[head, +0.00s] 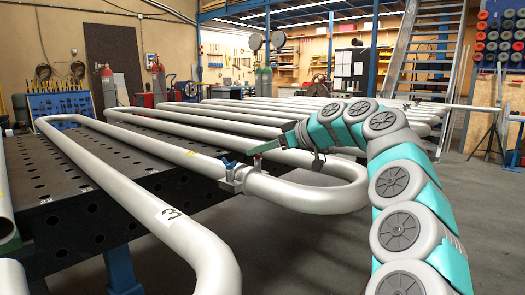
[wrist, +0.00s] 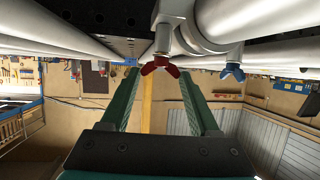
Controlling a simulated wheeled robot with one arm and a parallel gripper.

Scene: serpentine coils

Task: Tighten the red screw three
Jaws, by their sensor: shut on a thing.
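The red wing screw (wrist: 161,66) is between the tips of my gripper's two green fingers in the wrist view, under a metal clamp. My gripper (wrist: 160,73) is shut on it. In the head view my gripper (head: 254,151) reaches in from the right to the clamp (head: 234,178) on a grey pipe coil (head: 310,192). The red screw cannot be made out there. A blue wing screw (head: 229,163) shows on the clamp, left of my gripper; it also shows in the wrist view (wrist: 232,70). A label with a 3 (head: 169,214) is on the nearer pipe.
Long grey serpentine pipes lie across a black perforated table (head: 80,185). More coils stretch away behind the clamp. The floor (head: 460,210) to the right is clear. Metal stairs (head: 428,60) and a tripod stand (head: 490,130) are at the back right.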

